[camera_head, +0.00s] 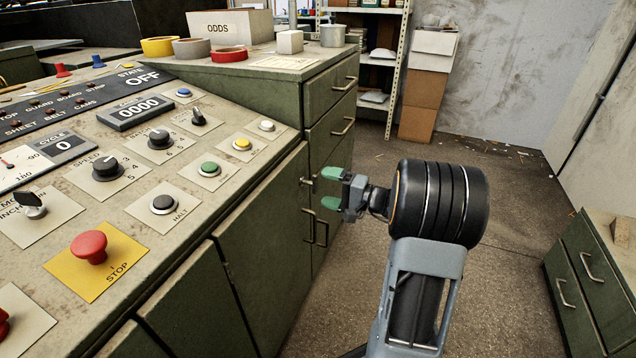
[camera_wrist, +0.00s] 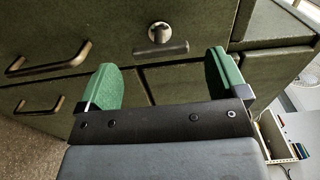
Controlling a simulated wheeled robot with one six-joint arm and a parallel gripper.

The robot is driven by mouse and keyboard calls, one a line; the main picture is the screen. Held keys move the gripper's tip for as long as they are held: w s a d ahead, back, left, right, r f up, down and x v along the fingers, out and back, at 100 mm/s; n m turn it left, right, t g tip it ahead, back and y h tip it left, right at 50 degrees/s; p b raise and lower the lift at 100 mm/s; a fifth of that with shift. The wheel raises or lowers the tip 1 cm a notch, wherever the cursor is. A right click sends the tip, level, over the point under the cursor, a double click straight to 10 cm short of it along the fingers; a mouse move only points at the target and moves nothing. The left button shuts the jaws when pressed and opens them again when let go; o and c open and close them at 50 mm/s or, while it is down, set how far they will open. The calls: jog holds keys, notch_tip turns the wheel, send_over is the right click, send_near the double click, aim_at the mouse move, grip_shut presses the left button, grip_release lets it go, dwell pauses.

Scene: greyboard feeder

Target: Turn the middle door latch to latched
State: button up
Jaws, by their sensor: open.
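A door latch (camera_wrist: 160,40) shows in the wrist view, a round metal boss with a dark bar handle on a green cabinet front. The bar lies nearly level across that picture, just below the boss. My gripper (camera_wrist: 162,62) is open, its two green fingers apart on either side of the latch's line, with nothing between them. In the head view my gripper (camera_head: 330,188) points left at the green cabinet front (camera_head: 278,215). It looks a short way off the cabinet. The latch is not clear in the head view, and I cannot tell its latched state.
A sloped control panel (camera_head: 130,140) with knobs and a red stop button (camera_head: 89,246) fills the left. Drawer handles (camera_head: 343,126) stick out behind my gripper. Boxes (camera_head: 425,85) and a shelf stand at the back. The floor (camera_head: 480,170) right of the cabinet is mostly clear.

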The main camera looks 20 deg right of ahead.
jog(key=p+v, duration=0.2)
jog(key=v, duration=0.7)
jog(key=shift+s+d, duration=0.2)
jog(key=s+a+r+n+g+h+p, duration=0.1)
jog(key=s+a+r+n+g+p, duration=0.15)
jog(key=a+r+g+p, duration=0.45)
jog(key=s+a+r+n+g+h+p, duration=0.1)
jog(key=s+a+r+n+g+p, duration=0.2)
jog(key=a+r+p, duration=0.75)
jog(key=s+a+r+n+h+p, duration=0.1)
jog(key=s+r+n+h+p, duration=0.1)
jog(key=r+h+p, duration=0.3)
jog(key=s+a+r+n+h+p, duration=0.1)
jog(key=s+r+h+p, duration=0.3)
jog(key=r+p, duration=1)
jog(key=shift+s+n+h+p, duration=0.3)
jog(key=shift+s+n+h, duration=0.1)
jog(key=shift+s+n, duration=0.05)
